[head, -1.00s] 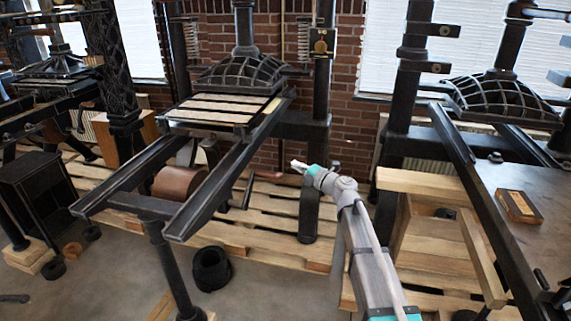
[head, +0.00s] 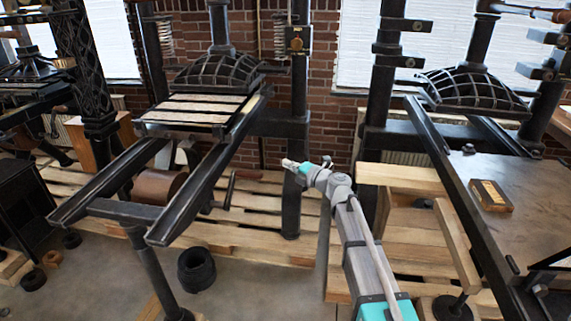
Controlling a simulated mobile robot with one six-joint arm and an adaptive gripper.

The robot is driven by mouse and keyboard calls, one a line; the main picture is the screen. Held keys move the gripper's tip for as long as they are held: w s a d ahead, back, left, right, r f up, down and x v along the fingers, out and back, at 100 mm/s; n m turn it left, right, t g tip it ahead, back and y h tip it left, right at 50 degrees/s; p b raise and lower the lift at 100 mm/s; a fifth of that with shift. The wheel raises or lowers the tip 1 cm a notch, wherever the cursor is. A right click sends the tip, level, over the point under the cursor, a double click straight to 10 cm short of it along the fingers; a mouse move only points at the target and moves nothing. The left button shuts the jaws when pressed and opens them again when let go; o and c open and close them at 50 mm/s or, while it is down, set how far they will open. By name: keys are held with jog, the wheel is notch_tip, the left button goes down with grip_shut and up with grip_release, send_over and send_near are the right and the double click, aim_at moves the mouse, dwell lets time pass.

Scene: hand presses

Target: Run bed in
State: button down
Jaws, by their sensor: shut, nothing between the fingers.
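The press bed (head: 187,118), a flat frame with pale slats, sits on two dark rails (head: 195,185) at their far end, below the domed platen (head: 215,72) of the middle press. A crank handle (head: 229,190) hangs beside the right rail, near a brown drum (head: 155,188) under the rails. My gripper (head: 287,163) is shut and empty. It points left, to the right of the crank and apart from it, in front of a black press post.
A second press with a table-like bed (head: 520,205) and a small wooden box (head: 490,196) stands at right. A wooden step (head: 405,180) is beside my arm. Pallets (head: 250,240) lie under the presses. A black round pot (head: 196,270) stands on the floor.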

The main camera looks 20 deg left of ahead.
jog(key=s+d+f+n+g+h, duration=0.1)
jog(key=s+d+f+n+h, duration=0.25)
jog(key=d+n, duration=0.35)
jog(key=s+d+f+n+g+h, duration=0.1)
jog(key=s+d+f+n+h, duration=0.15)
jog(key=d+f+n, duration=0.4)
jog(key=s+d+f+n+g+h, duration=0.1)
jog(key=s+d+f+n+h, duration=0.15)
jog(key=d+n, duration=0.5)
jog(key=s+d+f+n+g+h, duration=0.1)
jog(key=s+d+f+n+h, duration=0.1)
jog(key=d, duration=0.6)
jog(key=s+d+f+n+h, duration=0.2)
jog(key=s+d+n+h, duration=0.2)
jog(key=s+d+n, duration=0.3)
jog(key=s+d+f+n+g+h, duration=0.1)
jog(key=s+d+f+n+h, duration=0.1)
jog(key=s+d+n, duration=0.3)
jog(key=d+n+h, duration=0.1)
jog(key=d+n, duration=0.2)
jog(key=d, duration=0.2)
jog(key=shift+f+g, duration=0.3)
jog(key=shift+f, duration=0.05)
